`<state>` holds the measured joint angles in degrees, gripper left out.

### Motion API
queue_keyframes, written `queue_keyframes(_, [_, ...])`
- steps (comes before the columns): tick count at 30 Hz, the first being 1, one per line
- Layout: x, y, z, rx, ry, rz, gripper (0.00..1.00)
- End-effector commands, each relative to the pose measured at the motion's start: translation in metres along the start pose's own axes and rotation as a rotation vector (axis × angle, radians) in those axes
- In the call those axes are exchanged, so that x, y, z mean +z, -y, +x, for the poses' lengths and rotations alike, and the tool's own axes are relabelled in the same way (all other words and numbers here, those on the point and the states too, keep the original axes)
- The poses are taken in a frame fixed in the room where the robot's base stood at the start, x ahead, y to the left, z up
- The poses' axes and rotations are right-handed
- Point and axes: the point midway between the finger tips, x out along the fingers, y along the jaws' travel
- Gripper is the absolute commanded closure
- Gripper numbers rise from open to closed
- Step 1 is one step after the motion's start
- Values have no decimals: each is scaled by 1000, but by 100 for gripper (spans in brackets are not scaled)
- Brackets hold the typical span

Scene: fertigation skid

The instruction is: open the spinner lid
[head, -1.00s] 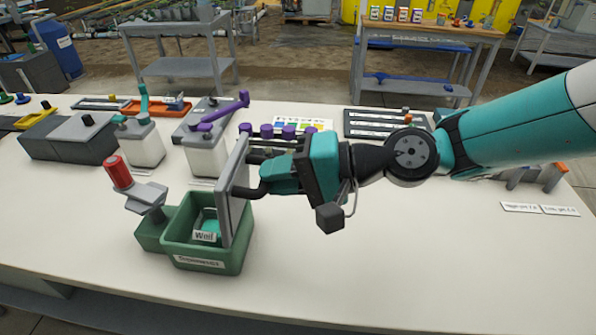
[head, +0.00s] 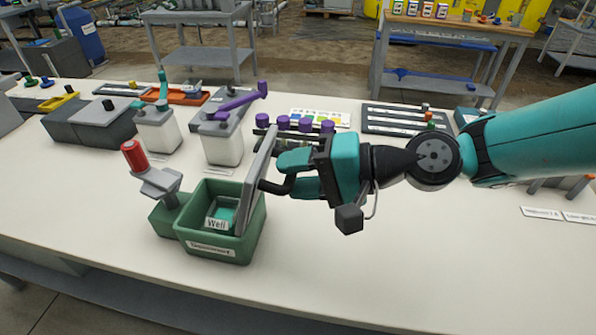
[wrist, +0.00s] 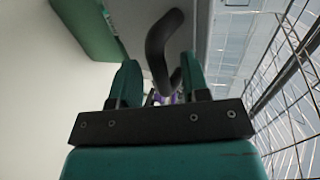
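The spinner is a green box (head: 222,247) on the white bench with a teal well inside, labelled "Well". Its grey lid (head: 259,180) stands up from the right rim, past upright and leaning right, so the box is open. A dark bent handle (head: 272,188) sticks out from the lid's outer face. My gripper (head: 288,172) is right of the lid, at this handle. In the wrist view, the handle (wrist: 163,48) runs between the two teal fingers of my gripper (wrist: 160,82); they stand apart, with a gap beside the handle.
A red-knobbed grey lever (head: 157,178) stands left of the box. Behind are white canisters, one with a purple lever (head: 238,102), and a row of purple knobs (head: 292,122) close behind my gripper. The bench front is clear.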

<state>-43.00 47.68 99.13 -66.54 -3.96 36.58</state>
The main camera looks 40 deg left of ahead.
Motion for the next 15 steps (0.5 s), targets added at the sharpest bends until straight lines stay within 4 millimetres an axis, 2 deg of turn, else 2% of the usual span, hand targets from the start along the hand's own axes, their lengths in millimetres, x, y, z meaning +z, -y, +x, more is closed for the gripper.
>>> queue_keyframes(10, [-1,2,-2,-4,-3,-3,58])
queue_keyframes(15, [-2,1,-20,-3,-6,-2,58])
